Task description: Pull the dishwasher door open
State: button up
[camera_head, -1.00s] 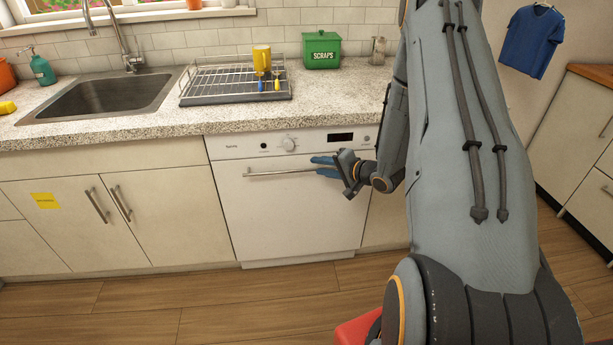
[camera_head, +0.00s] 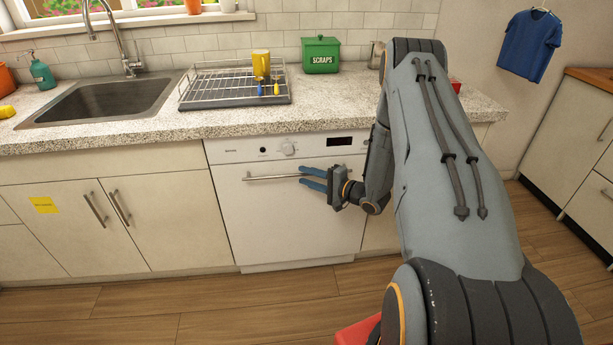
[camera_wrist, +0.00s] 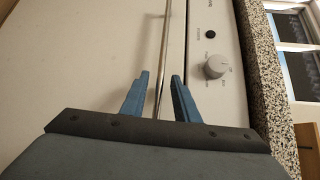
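The white dishwasher door (camera_head: 285,220) is closed and flush under the counter. Its silver bar handle (camera_head: 262,178) runs across the upper part of the door, and it also shows in the wrist view (camera_wrist: 166,40). My gripper (camera_head: 303,176) is at the right part of the handle. In the wrist view my gripper (camera_wrist: 158,82) is open, with its blue fingers on either side of the bar and gaps visible between. The control panel with a round knob (camera_wrist: 216,66) lies beside the right finger in that view.
The speckled counter (camera_head: 180,125) overhangs the dishwasher and carries a dish rack (camera_head: 235,98) and a green scraps bin (camera_head: 321,55). Cabinets with handles (camera_head: 95,208) stand at the left. The wooden floor (camera_head: 250,308) before the door is clear.

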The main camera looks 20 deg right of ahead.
jog(key=shift+w+a, duration=0.15)
jog(key=shift+w, duration=0.1)
grip_shut()
